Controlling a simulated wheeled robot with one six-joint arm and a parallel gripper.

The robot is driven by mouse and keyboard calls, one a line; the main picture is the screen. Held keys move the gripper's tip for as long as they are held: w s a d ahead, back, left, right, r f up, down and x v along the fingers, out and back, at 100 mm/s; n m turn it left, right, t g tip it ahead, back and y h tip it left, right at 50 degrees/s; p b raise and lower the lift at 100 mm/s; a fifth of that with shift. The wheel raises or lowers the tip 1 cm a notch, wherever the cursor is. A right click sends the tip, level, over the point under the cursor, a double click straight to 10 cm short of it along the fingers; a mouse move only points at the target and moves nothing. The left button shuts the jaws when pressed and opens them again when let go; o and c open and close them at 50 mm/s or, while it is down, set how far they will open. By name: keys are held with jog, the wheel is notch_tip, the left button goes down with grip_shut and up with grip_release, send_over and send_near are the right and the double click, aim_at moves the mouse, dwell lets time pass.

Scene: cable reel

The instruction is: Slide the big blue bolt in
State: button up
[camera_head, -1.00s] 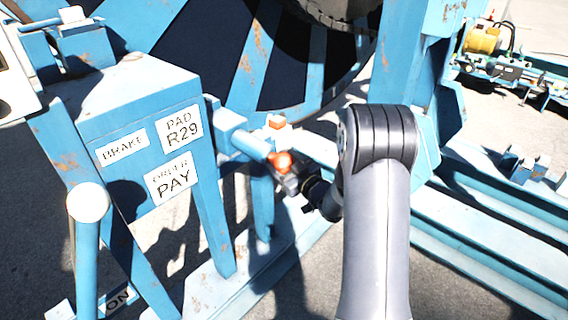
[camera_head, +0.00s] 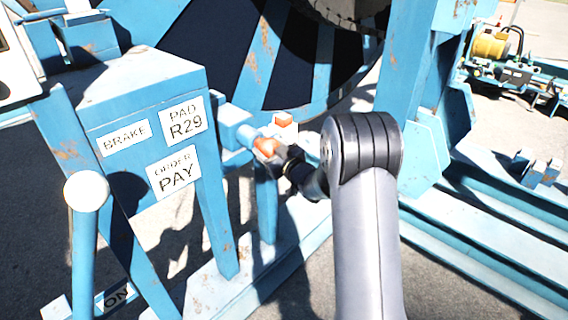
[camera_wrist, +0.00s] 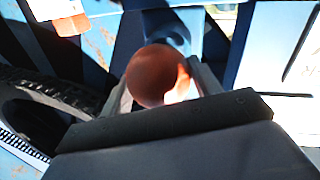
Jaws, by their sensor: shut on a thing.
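The big blue bolt (camera_head: 243,134) lies roughly level beside the brake stand in the head view, its far end in the blue bracket there. Its round orange knob (camera_head: 265,146) is at the end towards my arm. My gripper (camera_head: 274,154) is shut on this knob. In the wrist view the knob (camera_wrist: 157,75) sits between the two pale fingers, orange-brown and partly shaded. The bolt's shaft is mostly hidden behind the knob there. How deep the bolt sits cannot be told.
The blue brake stand (camera_head: 150,100) with white labels is close on the left. A small orange block (camera_head: 283,119) sits just beyond the bolt; it also shows in the wrist view (camera_wrist: 70,24). The large reel (camera_head: 315,60) stands behind. Blue floor rails (camera_head: 490,240) run at right.

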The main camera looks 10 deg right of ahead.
jog(key=shift+a+x, duration=0.25)
jog(key=shift+x, duration=0.95)
jog(key=shift+r, duration=0.15)
jog(key=o, duration=1.3)
jog(key=shift+w+a, duration=0.1)
jog(key=shift+a, duration=0.05)
jog(key=shift+o, duration=0.2)
jog(key=b+v, duration=0.1)
jog(key=v, duration=0.9)
jog(key=shift+s+d, duration=0.2)
jog(key=shift+s, duration=0.15)
